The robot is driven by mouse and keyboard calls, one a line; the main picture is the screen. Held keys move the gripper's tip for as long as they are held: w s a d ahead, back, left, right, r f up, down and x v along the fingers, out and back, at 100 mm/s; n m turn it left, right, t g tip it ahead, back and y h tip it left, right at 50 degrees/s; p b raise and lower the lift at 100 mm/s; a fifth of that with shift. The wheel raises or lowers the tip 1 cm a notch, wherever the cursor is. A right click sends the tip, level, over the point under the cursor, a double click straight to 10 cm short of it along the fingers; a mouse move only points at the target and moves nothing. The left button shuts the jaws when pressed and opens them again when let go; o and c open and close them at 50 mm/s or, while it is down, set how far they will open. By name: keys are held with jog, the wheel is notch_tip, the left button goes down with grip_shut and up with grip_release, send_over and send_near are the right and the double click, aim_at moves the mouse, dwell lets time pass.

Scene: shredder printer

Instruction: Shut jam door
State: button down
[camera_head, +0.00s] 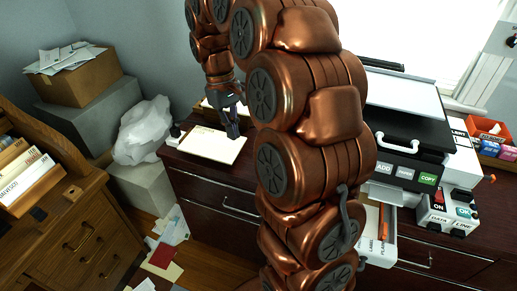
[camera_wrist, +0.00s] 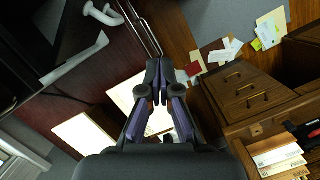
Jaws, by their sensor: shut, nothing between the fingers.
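My gripper (camera_head: 232,130) is shut and empty, well to the left of the printer, above a cream paper sheet (camera_head: 212,145). In the wrist view my gripper's fingers (camera_wrist: 158,70) are together.
A wooden cabinet (camera_head: 75,250) is at the left; a white bag (camera_head: 143,130) and boxes stand behind. Loose papers (camera_head: 172,228) lie on the floor. My arm crosses the middle.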

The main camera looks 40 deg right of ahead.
jog(key=w+d+f, duration=0.1)
jog(key=w+d, duration=0.4)
jog(key=d, duration=0.2)
jog(key=s+f+p, duration=0.5)
jog(key=s+f, duration=0.1)
jog(key=f, duration=0.3)
jog(key=shift+s+f, duration=0.3)
jog(key=shift+s, duration=0.1)
